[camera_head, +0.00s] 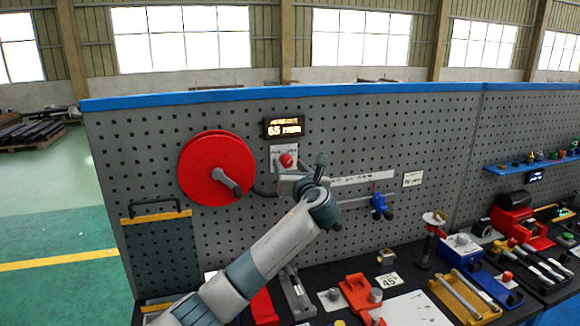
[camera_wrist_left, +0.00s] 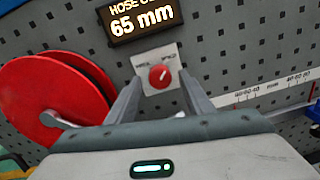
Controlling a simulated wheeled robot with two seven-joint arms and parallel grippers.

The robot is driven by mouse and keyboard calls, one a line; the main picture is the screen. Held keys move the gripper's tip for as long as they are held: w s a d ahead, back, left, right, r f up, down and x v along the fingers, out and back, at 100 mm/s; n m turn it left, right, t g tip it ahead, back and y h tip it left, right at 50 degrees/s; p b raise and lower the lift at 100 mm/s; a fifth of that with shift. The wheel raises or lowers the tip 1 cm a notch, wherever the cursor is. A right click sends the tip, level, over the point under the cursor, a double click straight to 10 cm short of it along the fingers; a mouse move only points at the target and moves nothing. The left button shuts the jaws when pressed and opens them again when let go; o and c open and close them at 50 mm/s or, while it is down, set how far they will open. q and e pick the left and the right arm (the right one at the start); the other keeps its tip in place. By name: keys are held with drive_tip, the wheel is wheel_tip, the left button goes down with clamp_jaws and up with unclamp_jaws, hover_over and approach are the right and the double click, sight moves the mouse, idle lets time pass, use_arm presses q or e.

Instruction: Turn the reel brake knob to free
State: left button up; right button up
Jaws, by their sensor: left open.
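The reel brake knob (camera_head: 287,160) is a small red knob on a pale plate (camera_wrist_left: 171,53) on the grey pegboard, below a lit display reading 65 mm. In the left wrist view the red knob (camera_wrist_left: 160,76) shows between the fingers, with a pale pointer line slanting up to the right. The plate's label words are too small to read surely. My left gripper (camera_wrist_left: 158,92) is open, its fingers on either side of the knob in the picture; I cannot tell whether they touch it. My right gripper is not in view.
The red hose reel (camera_head: 205,165) with its crank is left of the knob. The display (camera_head: 284,127) sits above it. A ruler scale (camera_head: 362,178) with a blue slider (camera_head: 380,204) is to the right. Tools crowd the dark bench below.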

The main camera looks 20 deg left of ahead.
use_arm(q)
drive_tip(key=c, duration=1)
drive_tip(key=shift+c, duration=0.2)
drive_tip(key=shift+n, duration=0.4)
drive_tip(key=n+b, duration=0.1)
drive_tip(key=n, duration=0.2)
drive_tip(key=shift+f, duration=0.1)
drive_tip(key=n+b, duration=0.2)
drive_tip(key=n, duration=0.3)
drive_tip(key=shift+d+f, duration=0.1)
drive_tip(key=n+b, duration=0.3)
drive_tip(key=n, duration=0.2)
drive_tip(key=shift+n, duration=0.3)
drive_tip(key=shift+n+y+b, duration=0.3)
drive_tip(key=shift+n+b, duration=1.05)
drive_tip(key=shift+n, duration=0.65)
